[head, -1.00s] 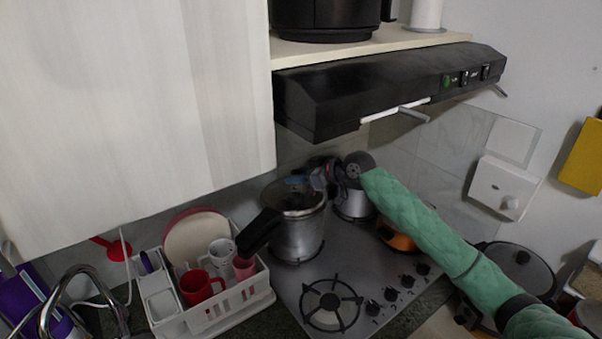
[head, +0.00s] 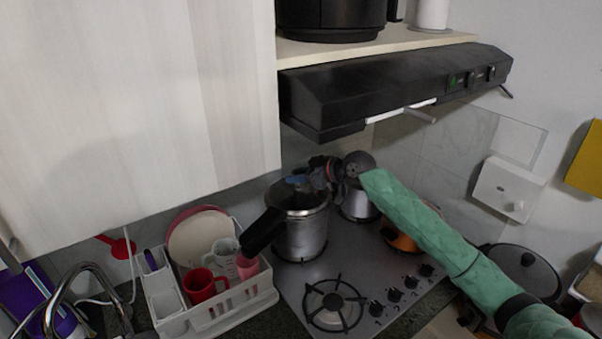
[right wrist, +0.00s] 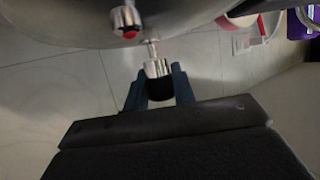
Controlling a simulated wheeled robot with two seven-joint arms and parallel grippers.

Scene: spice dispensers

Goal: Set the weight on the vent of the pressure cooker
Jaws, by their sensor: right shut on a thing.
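The silver pressure cooker (head: 302,235) with a long black handle stands on the stove. My right gripper (head: 300,183) is over its lid, and the arm in a green sleeve comes in from the right. In the right wrist view my right gripper (right wrist: 157,85) is shut on the weight (right wrist: 157,68), a small silver cylinder with a black part between the blue fingers. A thin metal vent stem (right wrist: 152,47) lines up close to the weight's silver end; I cannot tell whether they touch. The lid (right wrist: 60,25) fills the top of that view. My left gripper is not in view.
A red-tipped metal valve (right wrist: 126,20) sits on the lid near the weight. A steel pot (head: 358,203) and an orange pot (head: 400,240) stand behind and right. A white dish rack (head: 225,312) is at left. The range hood (head: 390,90) hangs above.

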